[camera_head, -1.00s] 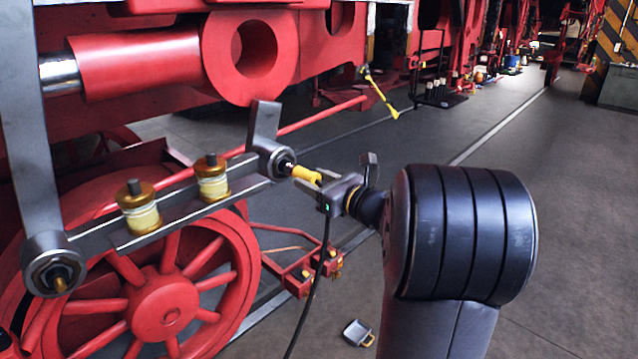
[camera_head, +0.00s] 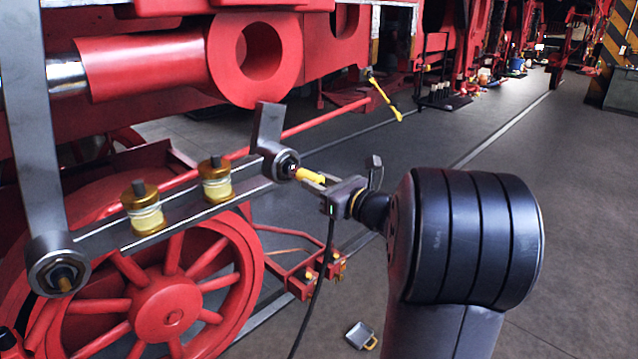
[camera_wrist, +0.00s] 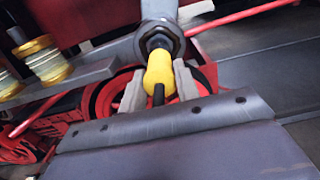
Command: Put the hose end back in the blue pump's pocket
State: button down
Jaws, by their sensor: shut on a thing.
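My gripper (camera_head: 316,180) is shut on a yellow hose end (camera_head: 306,175). The hose end also shows in the wrist view (camera_wrist: 159,72) between my two grey fingers, with a dark hose at its near end. Its far tip meets, or is very close to, the dark centre of a steel rod boss (camera_head: 281,164); contact cannot be told. A black hose (camera_head: 319,290) hangs below my gripper and leaves the picture at the bottom. I cannot make out the blue pump or its pocket in either view.
The steel rod (camera_head: 175,222) carries two brass cups (camera_head: 145,207) in front of a red spoked wheel (camera_head: 168,303). A red cylinder (camera_head: 150,62) sits above. A small tray-like thing (camera_head: 359,335) lies on the floor.

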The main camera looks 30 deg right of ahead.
jog(key=shift+s, duration=0.1)
jog(key=shift+v, duration=2.4)
